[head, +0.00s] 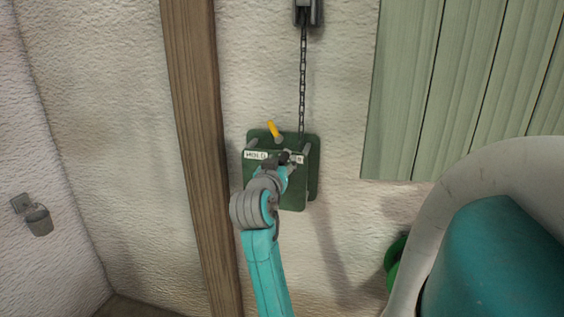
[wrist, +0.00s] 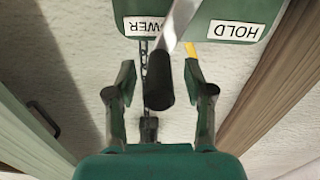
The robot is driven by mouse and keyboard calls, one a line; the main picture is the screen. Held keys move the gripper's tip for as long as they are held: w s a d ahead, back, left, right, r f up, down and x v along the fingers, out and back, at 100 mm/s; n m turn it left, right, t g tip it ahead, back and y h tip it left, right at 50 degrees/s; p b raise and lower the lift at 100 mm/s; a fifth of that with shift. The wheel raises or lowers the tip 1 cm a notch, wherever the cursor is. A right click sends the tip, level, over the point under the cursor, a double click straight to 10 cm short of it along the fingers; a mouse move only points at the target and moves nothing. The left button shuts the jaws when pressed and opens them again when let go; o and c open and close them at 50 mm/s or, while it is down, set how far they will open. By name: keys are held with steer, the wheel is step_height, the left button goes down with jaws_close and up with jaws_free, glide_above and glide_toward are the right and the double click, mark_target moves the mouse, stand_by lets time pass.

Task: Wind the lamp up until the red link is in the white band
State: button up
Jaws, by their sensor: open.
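The green winch box (head: 294,195) is on the wall, with a HOLD label (head: 256,155) and a yellow lever (head: 274,130) tilted up and left. A dark chain (head: 303,80) rises from it. My gripper (wrist: 159,80) is open at the front of the box. In the wrist view, the crank's black handle (wrist: 157,92) on a metal arm (wrist: 181,22) stands between the two spread fingers, with a gap showing on each side. I see no lamp, red link or white band.
A wooden post (head: 195,140) stands left of the winch. Green shutter boards (head: 455,90) are at the right. The chain meets a dark bracket (head: 308,12) at the top edge. A small metal cup (head: 38,220) hangs on the left wall.

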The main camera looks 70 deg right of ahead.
steer(key=shift+d, duration=0.4)
steer(key=shift+c, duration=0.3)
jaws_close()
steer(key=shift+d, duration=0.1)
